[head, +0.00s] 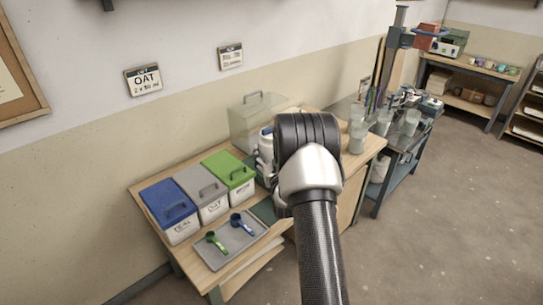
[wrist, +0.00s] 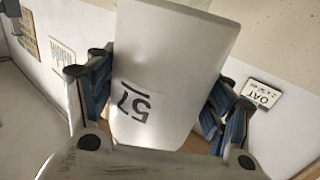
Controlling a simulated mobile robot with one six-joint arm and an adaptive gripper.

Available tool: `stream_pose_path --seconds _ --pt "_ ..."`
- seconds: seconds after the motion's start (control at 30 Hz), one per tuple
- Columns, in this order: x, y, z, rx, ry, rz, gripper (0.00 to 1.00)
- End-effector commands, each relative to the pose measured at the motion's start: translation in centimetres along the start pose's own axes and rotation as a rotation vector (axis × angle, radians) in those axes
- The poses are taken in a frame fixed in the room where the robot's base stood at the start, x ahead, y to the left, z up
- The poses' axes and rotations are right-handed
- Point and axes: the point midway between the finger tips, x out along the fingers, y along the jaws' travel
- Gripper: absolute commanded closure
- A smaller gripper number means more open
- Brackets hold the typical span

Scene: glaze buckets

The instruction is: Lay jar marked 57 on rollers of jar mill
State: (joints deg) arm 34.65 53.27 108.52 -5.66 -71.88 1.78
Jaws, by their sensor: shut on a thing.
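The jar looks tilted in that view. In the head view my own arm hides most of the gripper and the jar. I cannot make out the jar mill or its rollers; part of the bench behind my arm is hidden.
A wooden bench (head: 143,196) holds blue (head: 170,209), grey (head: 201,192) and green (head: 230,175) lidded bins, a tray (head: 229,248) with two scoops, and a clear handled box (head: 246,118). Pale cups (head: 357,136) stand right of my arm. Open floor (head: 440,220) lies at right.

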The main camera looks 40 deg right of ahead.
Motion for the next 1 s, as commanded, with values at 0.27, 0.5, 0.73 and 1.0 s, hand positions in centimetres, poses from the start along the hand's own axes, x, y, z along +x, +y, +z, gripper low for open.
stream_pose_path --seconds 0.27,0.5,0.73,1.0 --pt "0.1 0.0 -1.9 0.000 0.010 0.000 0.64" --pt "0.1 0.0 -3.2 0.000 0.010 0.000 0.64" --pt "0.1 0.0 -3.7 0.000 0.010 0.000 0.64" --pt "0.1 0.0 -3.7 0.000 0.009 0.000 0.64"
